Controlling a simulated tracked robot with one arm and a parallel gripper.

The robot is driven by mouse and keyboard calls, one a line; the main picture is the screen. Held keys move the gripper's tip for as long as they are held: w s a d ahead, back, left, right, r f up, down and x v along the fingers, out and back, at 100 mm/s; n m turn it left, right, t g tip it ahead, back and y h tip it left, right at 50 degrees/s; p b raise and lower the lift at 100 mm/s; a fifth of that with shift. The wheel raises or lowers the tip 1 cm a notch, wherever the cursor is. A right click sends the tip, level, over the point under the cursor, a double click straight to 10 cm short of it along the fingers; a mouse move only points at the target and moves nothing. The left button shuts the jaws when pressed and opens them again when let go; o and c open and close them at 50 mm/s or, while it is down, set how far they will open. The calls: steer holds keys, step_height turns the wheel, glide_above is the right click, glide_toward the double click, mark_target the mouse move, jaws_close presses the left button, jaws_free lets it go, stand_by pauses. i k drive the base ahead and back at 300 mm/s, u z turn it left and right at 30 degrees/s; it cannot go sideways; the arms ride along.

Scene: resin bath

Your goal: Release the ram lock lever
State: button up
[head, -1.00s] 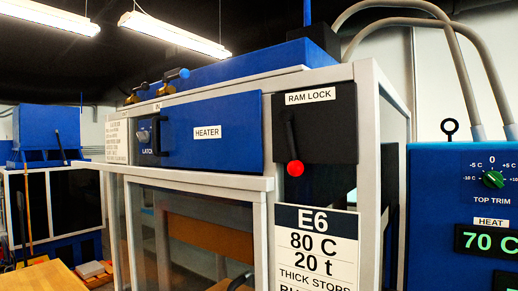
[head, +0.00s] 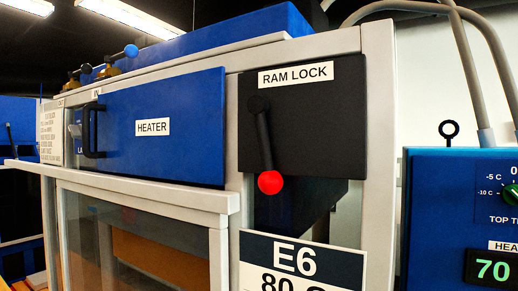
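The ram lock lever (head: 264,142) is a black arm with a red ball knob (head: 270,182) at its lower end. It hangs down, leaning slightly right, from a pivot on a black plate (head: 315,130). A white label reading RAM LOCK (head: 296,75) is on the plate above the lever. My gripper does not show in the head view, so nothing is seen touching the lever.
Left of the plate is a blue HEATER panel (head: 185,120) with a black handle (head: 90,130) sticking out. Below are a glazed front and an E6 sign (head: 300,258). At right stands a blue control box (head: 440,190) with a trim knob and a green display reading 70. Grey conduits (head: 470,70) rise behind it.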

mark_target(270, 182)
steer(key=u, duration=0.05)
steer(key=i, duration=0.5)
steer(key=z, duration=0.8)
steer(key=k, duration=1.05)
steer(key=u, duration=0.95)
steer(key=i, duration=1)
steer(key=z, duration=0.05)
